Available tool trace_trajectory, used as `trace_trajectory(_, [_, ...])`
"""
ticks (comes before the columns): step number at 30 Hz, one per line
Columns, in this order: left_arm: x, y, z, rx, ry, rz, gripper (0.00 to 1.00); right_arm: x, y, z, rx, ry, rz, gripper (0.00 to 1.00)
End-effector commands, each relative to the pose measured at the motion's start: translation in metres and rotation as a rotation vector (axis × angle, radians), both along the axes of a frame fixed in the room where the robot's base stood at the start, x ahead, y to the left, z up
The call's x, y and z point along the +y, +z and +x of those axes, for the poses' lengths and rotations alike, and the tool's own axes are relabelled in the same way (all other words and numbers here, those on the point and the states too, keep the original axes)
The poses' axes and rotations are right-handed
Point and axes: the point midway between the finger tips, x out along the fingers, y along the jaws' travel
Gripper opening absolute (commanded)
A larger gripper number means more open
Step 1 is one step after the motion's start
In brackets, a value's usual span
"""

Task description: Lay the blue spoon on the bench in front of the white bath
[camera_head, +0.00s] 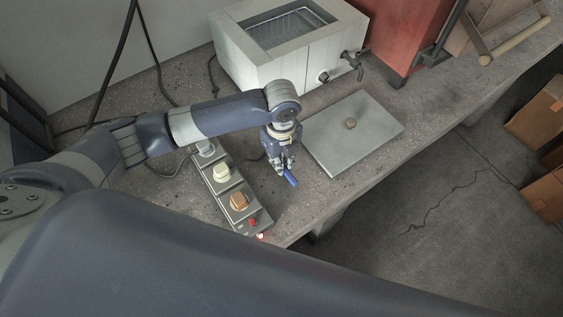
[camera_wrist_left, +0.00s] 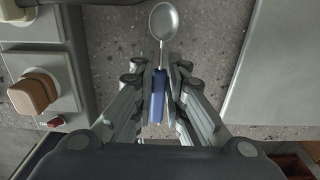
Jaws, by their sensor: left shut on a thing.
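The white bath (camera_head: 290,73) stands at the back of the bench (camera_head: 187,80), with an open metal basin on top and a tap on its right-hand side. My left gripper (camera_head: 284,166) is over the bench in front of the bath, pointing down. It is shut on the blue spoon (camera_head: 290,178), whose blue handle shows at the fingertips. In the left wrist view the spoon's blue handle (camera_wrist_left: 157,97) lies between the fingers (camera_wrist_left: 158,80) and its silver bowl points to the top. I cannot tell whether the spoon touches the bench. My right gripper is not in view.
A power strip (camera_head: 222,183) with several plugs or switches lies left of the gripper. A flat grey lid (camera_head: 335,145) with a knob lies close on the right. The bench's front edge is near. A red cabinet (camera_head: 408,30) stands at the back right.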

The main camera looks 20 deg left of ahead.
Motion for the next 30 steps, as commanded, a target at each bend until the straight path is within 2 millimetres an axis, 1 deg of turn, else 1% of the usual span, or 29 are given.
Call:
trace_trajectory(3, [0.005, -0.001, 0.012, -0.001, 0.003, 0.001, 0.00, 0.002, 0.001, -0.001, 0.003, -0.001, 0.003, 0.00])
trace_trajectory(6, [0.004, -0.020, 0.007, 0.006, 0.000, 0.002, 0.00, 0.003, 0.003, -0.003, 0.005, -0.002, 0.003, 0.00])
trace_trajectory(10, [0.004, -0.034, 0.009, 0.001, 0.000, 0.000, 0.00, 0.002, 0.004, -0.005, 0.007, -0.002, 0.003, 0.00])
trace_trajectory(21, [0.004, -0.039, 0.008, 0.001, 0.000, 0.001, 0.00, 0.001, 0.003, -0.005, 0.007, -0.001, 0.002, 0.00])
trace_trajectory(22, [0.004, -0.039, 0.008, 0.001, 0.000, 0.001, 0.15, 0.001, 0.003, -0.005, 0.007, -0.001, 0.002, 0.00])
trace_trajectory(23, [0.004, -0.039, 0.009, 0.001, 0.000, 0.001, 0.21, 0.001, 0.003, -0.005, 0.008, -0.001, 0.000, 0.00])
trace_trajectory(24, [0.004, -0.039, 0.009, 0.001, 0.000, 0.001, 0.31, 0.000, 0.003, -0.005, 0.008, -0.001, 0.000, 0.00])
trace_trajectory(25, [0.004, -0.039, 0.008, 0.001, 0.000, 0.001, 0.33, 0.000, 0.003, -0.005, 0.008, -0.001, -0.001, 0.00])
trace_trajectory(30, [0.004, -0.039, 0.009, 0.000, 0.000, 0.000, 0.33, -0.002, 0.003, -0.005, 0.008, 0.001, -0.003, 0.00])
